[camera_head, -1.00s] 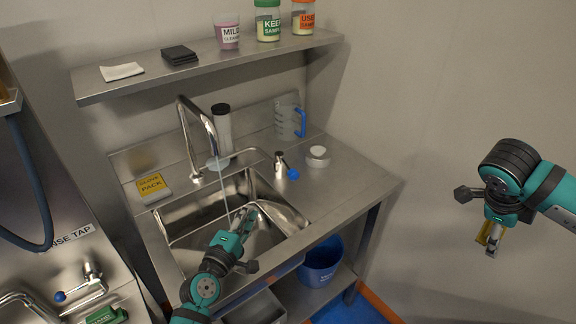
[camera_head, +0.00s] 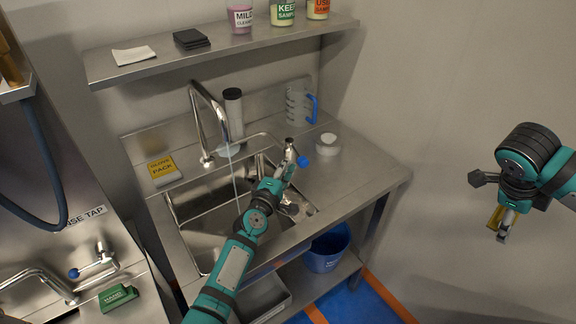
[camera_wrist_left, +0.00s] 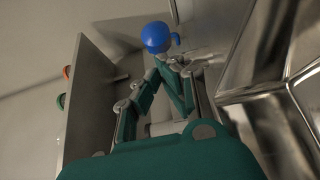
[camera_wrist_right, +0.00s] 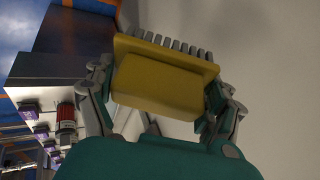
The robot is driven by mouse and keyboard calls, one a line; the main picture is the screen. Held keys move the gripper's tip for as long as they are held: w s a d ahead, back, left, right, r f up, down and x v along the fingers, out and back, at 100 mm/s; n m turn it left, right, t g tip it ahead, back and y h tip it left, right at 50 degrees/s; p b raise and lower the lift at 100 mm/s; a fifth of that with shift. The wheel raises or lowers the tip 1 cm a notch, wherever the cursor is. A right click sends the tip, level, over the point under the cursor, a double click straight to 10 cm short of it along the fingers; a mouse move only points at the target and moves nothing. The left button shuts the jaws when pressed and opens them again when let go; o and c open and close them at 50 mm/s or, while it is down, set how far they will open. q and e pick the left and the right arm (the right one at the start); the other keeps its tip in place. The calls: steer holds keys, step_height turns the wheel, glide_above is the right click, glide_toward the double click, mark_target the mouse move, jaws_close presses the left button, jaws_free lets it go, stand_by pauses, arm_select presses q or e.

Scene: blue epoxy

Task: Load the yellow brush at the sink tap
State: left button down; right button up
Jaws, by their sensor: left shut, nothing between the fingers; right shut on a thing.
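The yellow brush (camera_wrist_right: 160,82) is in my right gripper (camera_wrist_right: 165,85), which is shut on it, bristles facing away from the palm. In the head view the brush (camera_head: 496,217) hangs at the right, well away from the sink. The sink tap (camera_head: 212,120) arches over the basin (camera_head: 200,225), with a thin stream of water falling from its spout. Its valve with a blue knob (camera_head: 303,161) stands at the basin's right back. My left gripper (camera_head: 286,166) is shut and empty close to this knob; the knob (camera_wrist_left: 156,37) shows just beyond the fingertips in the left wrist view.
A yellow pack (camera_head: 162,168), a white round tub (camera_head: 327,144) and a clear jug (camera_head: 299,103) stand on the counter. A shelf (camera_head: 220,48) with jars hangs above. A blue bucket (camera_head: 326,250) sits below. A second tap station (camera_head: 85,275) is at the left.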

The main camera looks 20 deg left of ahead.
mark_target(299, 164)
steer(key=shift+r, duration=0.1)
arm_select(q)
steer(key=shift+w+d, duration=0.25)
arm_select(e)
steer(key=shift+w, duration=0.1)
arm_select(q)
steer(key=shift+f, duration=0.1)
steer(key=shift+w+d, duration=0.2)
steer(key=shift+d, duration=0.4)
steer(key=shift+w+d, duration=0.2)
steer(key=shift+d, duration=0.35)
steer(key=shift+w+d, duration=0.1)
steer(key=shift+d, duration=0.1)
steer(key=shift+a, duration=0.15)
arm_select(e)
steer(key=shift+a, duration=0.1)
